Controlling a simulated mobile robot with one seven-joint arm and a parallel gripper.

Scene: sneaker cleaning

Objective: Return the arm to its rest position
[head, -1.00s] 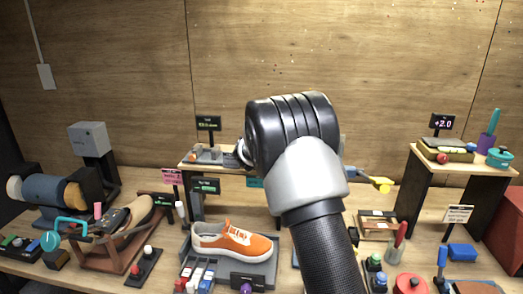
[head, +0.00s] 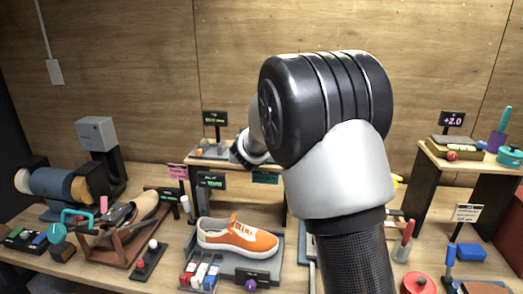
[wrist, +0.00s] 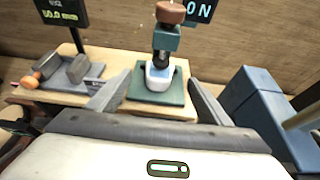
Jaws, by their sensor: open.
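My arm rises through the middle of the head view, with its large black joint in front of the back wall. My gripper (wrist: 155,105) shows in the wrist view, its two grey fingers spread apart with nothing between them. Past the fingers, a small device with a brown knob (wrist: 170,12) and a dark green base (wrist: 157,85) stands on a wooden shelf. In the head view the fingers are hidden behind my arm. An orange sneaker (head: 238,237) lies on a grey tray (head: 272,262) below and left of my arm.
A wooden riser (head: 432,160) stands at right with a teal pot (head: 510,156) on it. Several small tools crowd the bench front. The space above the bench at left is free.

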